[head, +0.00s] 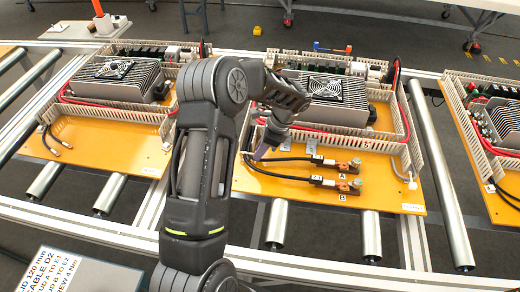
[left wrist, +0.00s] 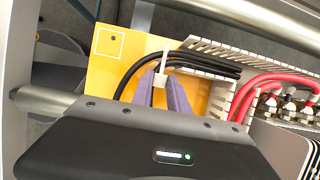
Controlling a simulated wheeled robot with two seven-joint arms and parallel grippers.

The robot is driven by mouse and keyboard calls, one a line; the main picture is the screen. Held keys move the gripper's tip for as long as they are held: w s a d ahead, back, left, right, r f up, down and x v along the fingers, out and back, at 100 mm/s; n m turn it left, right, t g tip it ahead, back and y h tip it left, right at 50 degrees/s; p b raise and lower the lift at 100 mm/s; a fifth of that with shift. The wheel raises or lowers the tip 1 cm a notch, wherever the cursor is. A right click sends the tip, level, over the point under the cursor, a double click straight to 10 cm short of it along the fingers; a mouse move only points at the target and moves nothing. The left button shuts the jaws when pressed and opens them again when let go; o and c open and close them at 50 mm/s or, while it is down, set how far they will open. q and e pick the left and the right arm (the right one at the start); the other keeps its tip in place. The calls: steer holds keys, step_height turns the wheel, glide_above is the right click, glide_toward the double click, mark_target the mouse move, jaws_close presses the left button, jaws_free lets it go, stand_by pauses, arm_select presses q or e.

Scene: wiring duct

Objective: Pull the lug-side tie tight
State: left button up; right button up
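My left gripper (head: 262,153) is over the left part of the middle orange panel (head: 300,200), at the black cables (head: 285,176). In the left wrist view its purple fingers (left wrist: 162,88) stand apart, with a small white block, likely the head of a white cable tie (left wrist: 166,50), between them. The tie strip stands up beside the black cables (left wrist: 203,62); whether the fingers touch it is unclear. Two cable lugs (head: 345,184), near marks A and B, lie at right on the panel. My right gripper is not in view.
A slotted duct wall (left wrist: 215,98) and red cables (left wrist: 270,85) are close to the gripper. A finned heat-sink unit with a fan (head: 335,95) stands behind. Similar panels sit left (head: 100,135) and right (head: 500,160) on the roller line. A sign (head: 85,272) is at front left.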

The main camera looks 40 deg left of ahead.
arm_select(q)
jaws_close()
stand_by(0.9)
